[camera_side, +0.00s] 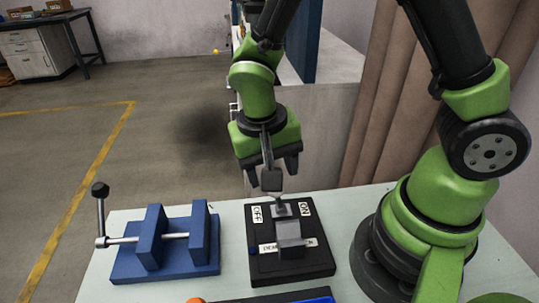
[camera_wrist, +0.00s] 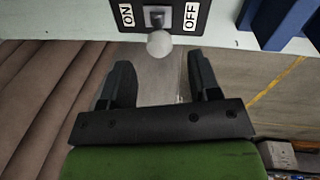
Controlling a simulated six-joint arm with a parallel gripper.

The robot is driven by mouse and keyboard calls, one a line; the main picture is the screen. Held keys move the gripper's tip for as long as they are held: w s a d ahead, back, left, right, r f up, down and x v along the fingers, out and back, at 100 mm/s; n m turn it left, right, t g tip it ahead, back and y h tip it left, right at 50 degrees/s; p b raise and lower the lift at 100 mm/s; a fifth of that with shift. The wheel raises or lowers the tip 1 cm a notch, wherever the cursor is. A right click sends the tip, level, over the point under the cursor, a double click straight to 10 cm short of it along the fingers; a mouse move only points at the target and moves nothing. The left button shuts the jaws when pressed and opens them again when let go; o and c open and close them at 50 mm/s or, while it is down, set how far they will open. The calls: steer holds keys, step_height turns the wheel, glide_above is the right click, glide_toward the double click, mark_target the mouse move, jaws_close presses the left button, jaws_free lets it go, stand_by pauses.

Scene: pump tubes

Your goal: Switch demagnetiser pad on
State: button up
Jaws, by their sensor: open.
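The demagnetiser pad (camera_side: 315,262) is a black slab on the table, with OFF and ON labels at its far edge. A small metal switch plate (camera_side: 279,210) sits between the labels. The wrist view shows the switch (camera_wrist: 157,18) with a pale round knob (camera_wrist: 159,45); which way it leans I cannot tell. My gripper (camera_side: 271,168) is open and empty, above the pad's far edge. In the wrist view its fingertips (camera_wrist: 158,62) stand apart on either side of the knob's line, with the knob just past them. A dark block in front hides the knob in the side view.
A grey metal block (camera_side: 290,233) with a white label strip rests on the pad. A blue vise (camera_side: 165,245) with an upright handle stands to the left. An orange and a blue item (camera_side: 318,300) show at the front edge. Bare table lies between vise and pad.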

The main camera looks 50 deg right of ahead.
mark_target(277, 199)
steer(key=shift+w+a+r, duration=0.1)
steer(key=shift+a+r, duration=0.1)
steer(key=shift+r, duration=1.3)
